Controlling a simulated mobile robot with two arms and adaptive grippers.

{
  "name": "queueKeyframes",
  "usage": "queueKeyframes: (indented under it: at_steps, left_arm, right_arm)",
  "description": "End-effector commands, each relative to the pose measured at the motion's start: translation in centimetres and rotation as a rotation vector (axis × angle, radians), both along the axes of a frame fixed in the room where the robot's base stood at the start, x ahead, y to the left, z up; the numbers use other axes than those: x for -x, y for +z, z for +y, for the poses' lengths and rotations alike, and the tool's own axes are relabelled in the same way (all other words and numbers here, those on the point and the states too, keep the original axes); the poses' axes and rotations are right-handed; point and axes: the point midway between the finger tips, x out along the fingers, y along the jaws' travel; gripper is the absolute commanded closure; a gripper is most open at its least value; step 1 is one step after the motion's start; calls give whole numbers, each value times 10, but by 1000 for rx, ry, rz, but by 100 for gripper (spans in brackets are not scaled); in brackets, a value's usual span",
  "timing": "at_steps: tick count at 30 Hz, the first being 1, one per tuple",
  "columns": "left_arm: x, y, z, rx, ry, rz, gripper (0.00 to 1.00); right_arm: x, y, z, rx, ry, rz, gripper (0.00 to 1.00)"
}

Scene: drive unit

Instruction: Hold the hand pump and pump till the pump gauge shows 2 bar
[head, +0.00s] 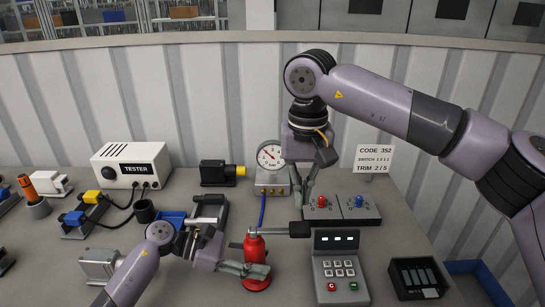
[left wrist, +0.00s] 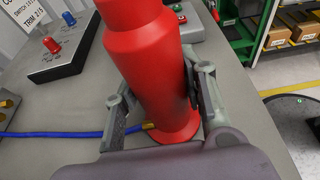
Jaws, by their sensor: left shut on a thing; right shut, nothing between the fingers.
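The red hand pump (head: 255,247) stands upright on the bench; its body fills the middle of the left wrist view (left wrist: 155,70). My left gripper (head: 262,270) is shut around the lower part of its body. A grey lever with a black grip (head: 300,229) reaches right from the pump's top, about level. The pump gauge (head: 270,156) has a white dial on a grey block behind; its needle points to the upper left, the figures too small to read. My right gripper (head: 306,196) is shut and empty, in front of the switch box, apart from the lever.
A blue hose (head: 262,208) runs from the gauge block to the pump's base. The switch box (head: 342,213) with red and blue toggles is behind the lever. A keypad unit (head: 338,268) stands right of the pump.

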Motion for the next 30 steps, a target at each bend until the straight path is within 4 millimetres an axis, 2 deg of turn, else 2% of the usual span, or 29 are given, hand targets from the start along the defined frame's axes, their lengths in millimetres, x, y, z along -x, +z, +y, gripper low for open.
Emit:
queueKeyframes:
  at_steps: [4, 5, 15, 25, 30]
  left_arm:
    - [0, 0, 0, 0, 1, -1, 93]
    - [0, 0, 0, 0, 1, -1, 60]
    - [0, 0, 0, 0, 1, 0, 38]
    - [0, 1, 3, -1, 1, 0, 38]
    - [-1, 7, 23, -4, 3, -2, 38]
  right_arm:
    - [0, 0, 0, 0, 0, 0, 100]
    - [0, 0, 0, 0, 0, 0, 100]
    - [0, 0, 0, 0, 0, 0, 100]
    - [0, 0, 0, 0, -1, 0, 100]
    - [0, 0, 0, 0, -1, 0, 100]
